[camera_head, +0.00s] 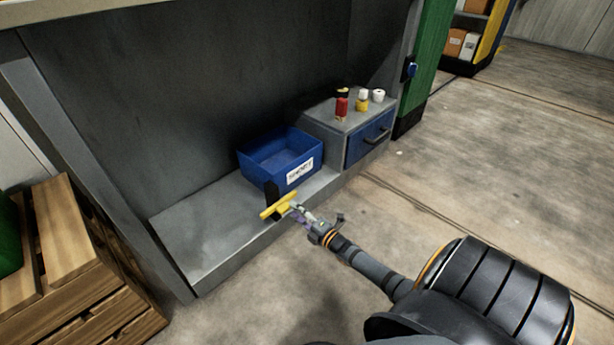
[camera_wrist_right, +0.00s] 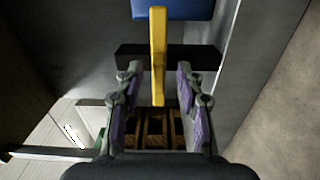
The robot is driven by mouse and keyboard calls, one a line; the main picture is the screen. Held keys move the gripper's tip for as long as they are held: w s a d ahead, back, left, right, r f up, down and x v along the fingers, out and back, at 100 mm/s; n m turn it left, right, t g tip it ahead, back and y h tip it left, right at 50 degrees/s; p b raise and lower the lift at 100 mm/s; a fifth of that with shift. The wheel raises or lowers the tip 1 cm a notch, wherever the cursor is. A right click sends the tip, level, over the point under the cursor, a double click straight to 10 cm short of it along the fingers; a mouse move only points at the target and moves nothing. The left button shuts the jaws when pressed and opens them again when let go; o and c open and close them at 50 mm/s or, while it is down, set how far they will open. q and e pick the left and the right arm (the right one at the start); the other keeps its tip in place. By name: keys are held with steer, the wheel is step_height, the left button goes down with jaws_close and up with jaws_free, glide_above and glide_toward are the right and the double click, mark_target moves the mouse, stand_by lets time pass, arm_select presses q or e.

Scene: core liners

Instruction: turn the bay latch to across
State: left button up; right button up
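The bay latch has a yellow handle (camera_head: 277,207) in front of a dark upright plate (camera_head: 271,189) at the front edge of the grey bay shelf. In the wrist view the yellow handle (camera_wrist_right: 158,45) runs up and down, crossing a black bar (camera_wrist_right: 195,57) at about a right angle. My right gripper (camera_head: 299,211) is at the handle's right end. In the wrist view its fingers (camera_wrist_right: 159,82) are apart, with the handle lined up between them and gaps on both sides. I cannot tell whether it touches. My left gripper is not in view.
A blue labelled bin (camera_head: 259,164) stands on the shelf (camera_head: 205,226) behind the latch. A grey unit with a blue drawer (camera_head: 366,142) carries several small bottles. A wooden crate (camera_head: 75,262) is at the left. The floor (camera_head: 480,190) to the right is clear.

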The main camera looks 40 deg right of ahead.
steer(key=s, duration=0.7)
steer(key=shift+s+d, duration=0.25)
steer(key=shift+s, duration=0.05)
